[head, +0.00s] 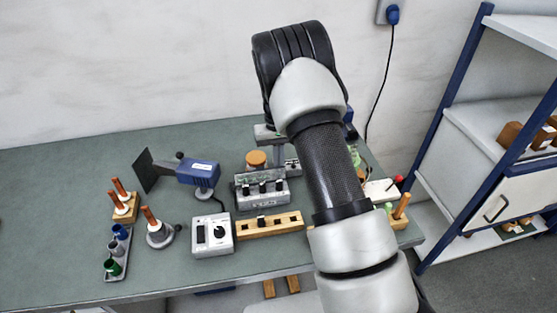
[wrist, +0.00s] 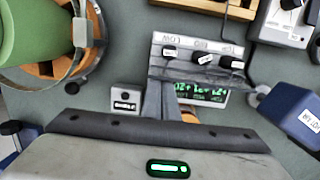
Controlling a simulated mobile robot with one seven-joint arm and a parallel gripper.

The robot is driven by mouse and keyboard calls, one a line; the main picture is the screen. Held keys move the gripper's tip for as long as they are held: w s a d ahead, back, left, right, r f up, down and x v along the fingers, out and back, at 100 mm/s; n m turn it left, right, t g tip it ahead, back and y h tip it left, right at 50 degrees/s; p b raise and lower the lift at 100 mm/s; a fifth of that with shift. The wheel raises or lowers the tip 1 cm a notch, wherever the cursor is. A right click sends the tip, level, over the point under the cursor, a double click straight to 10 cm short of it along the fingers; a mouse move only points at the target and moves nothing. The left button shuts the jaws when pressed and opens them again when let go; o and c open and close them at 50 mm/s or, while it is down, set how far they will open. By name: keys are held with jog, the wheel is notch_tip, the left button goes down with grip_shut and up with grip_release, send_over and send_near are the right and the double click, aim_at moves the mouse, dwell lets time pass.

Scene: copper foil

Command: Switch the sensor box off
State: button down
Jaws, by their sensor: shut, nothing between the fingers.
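A grey box with a row of three black knobs (head: 262,188) stands mid-table in the head view. In the wrist view the same knob box (wrist: 197,48) shows labels and a lit green display behind it. A small grey box (wrist: 125,98) with a round mark and a slot stands beside it; it also shows in the head view (head: 292,167). I cannot tell for sure which is the sensor box. My gripper (wrist: 161,84) is shut and empty, its fingertips between the two boxes, close to the knob box's display side.
A white dial box (head: 213,235) and a wooden block with a black knob (head: 270,225) stand in front. A green roll (wrist: 30,30) stands near the small box.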

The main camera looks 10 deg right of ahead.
jog(key=shift+s+f+b, duration=0.2)
jog(key=shift+f+b, duration=0.15)
jog(key=shift+b, duration=0.05)
dwell(0.4)
jog(key=shift+w+r, duration=0.2)
jog(key=shift+w, duration=0.65)
notch_tip(320, 180, up, 14)
jog(key=w+p, duration=0.1)
jog(key=shift+w, duration=0.4)
